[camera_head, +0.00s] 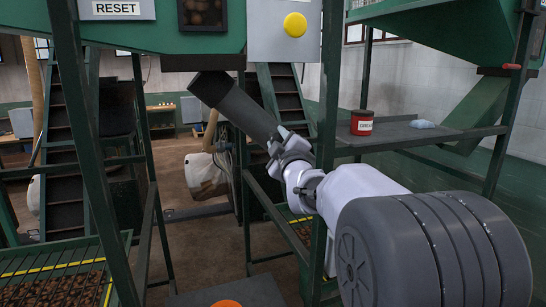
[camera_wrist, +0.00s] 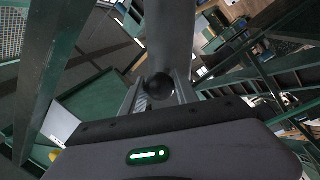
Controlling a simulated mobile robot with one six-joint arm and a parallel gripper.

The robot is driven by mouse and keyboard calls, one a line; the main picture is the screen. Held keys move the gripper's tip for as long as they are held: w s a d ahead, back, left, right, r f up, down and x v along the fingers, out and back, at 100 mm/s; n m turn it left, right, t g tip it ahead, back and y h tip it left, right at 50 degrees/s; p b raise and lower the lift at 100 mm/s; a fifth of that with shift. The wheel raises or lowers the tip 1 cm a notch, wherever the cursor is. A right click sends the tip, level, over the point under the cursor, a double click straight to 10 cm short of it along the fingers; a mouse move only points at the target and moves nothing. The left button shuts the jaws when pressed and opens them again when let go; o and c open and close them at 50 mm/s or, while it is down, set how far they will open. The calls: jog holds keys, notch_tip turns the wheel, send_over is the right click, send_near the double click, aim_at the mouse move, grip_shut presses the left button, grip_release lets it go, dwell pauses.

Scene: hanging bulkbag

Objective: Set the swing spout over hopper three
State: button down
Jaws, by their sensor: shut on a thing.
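The swing spout (camera_head: 235,105) is a dark grey tube under the green machine, slanting down to the right from its upper end. It shows as a grey tube in the wrist view (camera_wrist: 170,35). My gripper (camera_head: 277,148) is at its lower end. In the wrist view, my gripper (camera_wrist: 158,90) is shut on a dark round knob (camera_wrist: 157,87) below the tube. Grated openings with yellow stripes lie at lower left (camera_head: 60,280) and behind the post (camera_head: 302,232). I see no hopper number, so I cannot tell which is hopper three.
Green posts (camera_head: 95,150) stand left of the spout and near my arm. A yellow button (camera_head: 295,23) is above.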

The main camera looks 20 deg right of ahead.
jog(key=shift+d+r+n, duration=0.3)
jog(key=shift+d+r, duration=0.1)
jog(key=shift+r, duration=0.4)
jog(key=shift+r, duration=0.15)
jog(key=c, duration=1.2)
grip_release()
jog(key=shift+c, duration=0.2)
jog(key=o, duration=0.3)
jog(key=shift+d, duration=0.15)
jog(key=shift+f, duration=0.2)
